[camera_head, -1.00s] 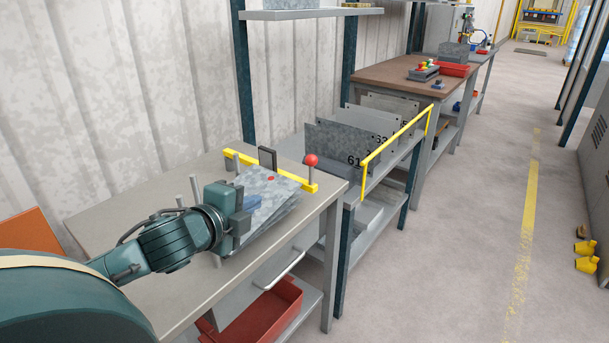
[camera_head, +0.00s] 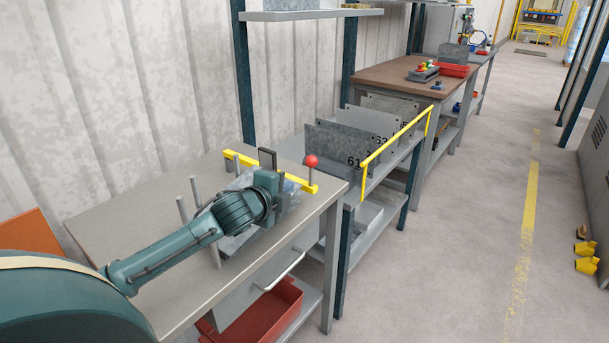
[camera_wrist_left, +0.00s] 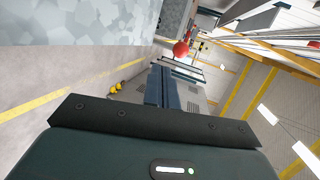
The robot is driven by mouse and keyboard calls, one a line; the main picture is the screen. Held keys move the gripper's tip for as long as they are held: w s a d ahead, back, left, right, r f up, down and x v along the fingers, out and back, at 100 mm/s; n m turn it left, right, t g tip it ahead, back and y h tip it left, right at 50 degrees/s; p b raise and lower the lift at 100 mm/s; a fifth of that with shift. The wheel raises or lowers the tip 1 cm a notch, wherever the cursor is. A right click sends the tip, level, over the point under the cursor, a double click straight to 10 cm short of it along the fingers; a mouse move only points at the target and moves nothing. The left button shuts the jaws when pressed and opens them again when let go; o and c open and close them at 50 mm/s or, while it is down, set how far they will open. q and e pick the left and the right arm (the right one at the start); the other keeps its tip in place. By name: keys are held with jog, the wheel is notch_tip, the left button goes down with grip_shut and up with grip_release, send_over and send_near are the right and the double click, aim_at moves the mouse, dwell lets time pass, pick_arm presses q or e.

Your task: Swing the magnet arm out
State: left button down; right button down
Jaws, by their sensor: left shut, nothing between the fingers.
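The magnet arm is a yellow bar (camera_head: 305,187) lying across the far end of the near bench, with a red ball knob (camera_head: 311,161) on a grey post at its right end. The knob also shows in the left wrist view (camera_wrist_left: 181,49). My left gripper (camera_head: 287,187) is shut and empty, over the stacked metal sheets (camera_head: 232,243) and beside the bar, left of the knob and apart from it. It hides most of the sheets and part of the bar. I cannot tell whether it touches the bar. My right gripper is not in view.
Upright grey pins (camera_head: 182,209) stand beside the sheets. A dark upright block (camera_head: 267,158) stands behind the bar. A rack of numbered plates (camera_head: 340,143) with a yellow rail (camera_head: 396,142) stands beyond the bench.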

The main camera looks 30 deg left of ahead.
aim_at(310, 173)
pick_arm(q)
jog(key=x, duration=0.6)
jog(key=r+x, duration=0.1)
jog(key=x, duration=0.2)
jog(key=shift+w+p, duration=0.3)
jog(key=shift+w, duration=0.35)
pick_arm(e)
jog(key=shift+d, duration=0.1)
